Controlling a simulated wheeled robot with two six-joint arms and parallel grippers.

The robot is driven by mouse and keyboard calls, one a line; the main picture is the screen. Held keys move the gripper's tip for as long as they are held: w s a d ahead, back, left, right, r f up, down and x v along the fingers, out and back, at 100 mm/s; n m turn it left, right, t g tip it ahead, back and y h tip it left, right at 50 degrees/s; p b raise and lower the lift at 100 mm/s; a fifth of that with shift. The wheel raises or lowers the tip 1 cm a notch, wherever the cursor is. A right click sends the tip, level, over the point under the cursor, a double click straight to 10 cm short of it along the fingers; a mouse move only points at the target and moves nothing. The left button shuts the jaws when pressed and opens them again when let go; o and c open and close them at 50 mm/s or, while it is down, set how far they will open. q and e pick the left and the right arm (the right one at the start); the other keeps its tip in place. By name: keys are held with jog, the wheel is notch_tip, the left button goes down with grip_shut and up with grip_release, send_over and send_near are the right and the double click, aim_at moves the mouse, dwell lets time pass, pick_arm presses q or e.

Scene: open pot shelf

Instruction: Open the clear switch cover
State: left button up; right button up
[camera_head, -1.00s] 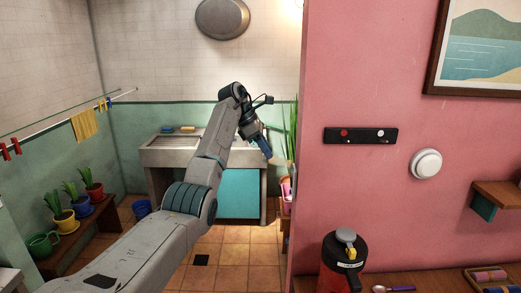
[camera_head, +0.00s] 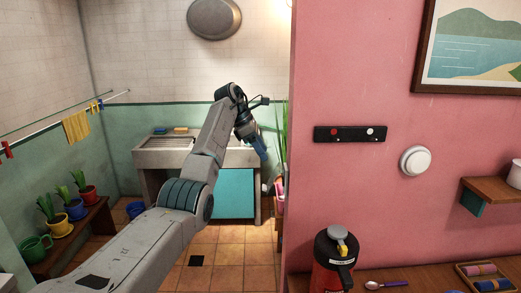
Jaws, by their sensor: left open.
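A dark switch strip (camera_head: 350,134) with a red round part on its left and a white one on its right is fixed to the pink wall. A round white fixture (camera_head: 415,161) is mounted to its lower right. I cannot make out a clear cover on either. My left gripper (camera_head: 262,152) is open, pointing down in front of the sink area, left of the pink wall's edge and well apart from the switch strip. Its fingertips are small and partly unclear. My right gripper is not in view.
A red and black flask (camera_head: 335,262), a spoon (camera_head: 386,285) and a tray (camera_head: 463,276) are on the wooden counter below. A wooden shelf (camera_head: 487,188) juts out at right. The pink wall's edge (camera_head: 290,200) stands right of my left arm. Potted plants line the left bench.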

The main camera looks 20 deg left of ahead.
pick_arm(q)
jog(key=b+v, duration=0.3)
jog(key=v, duration=0.7)
jog(key=shift+a+r+b, duration=0.25)
jog(key=shift+r+b, duration=0.05)
jog(key=shift+s, duration=0.15)
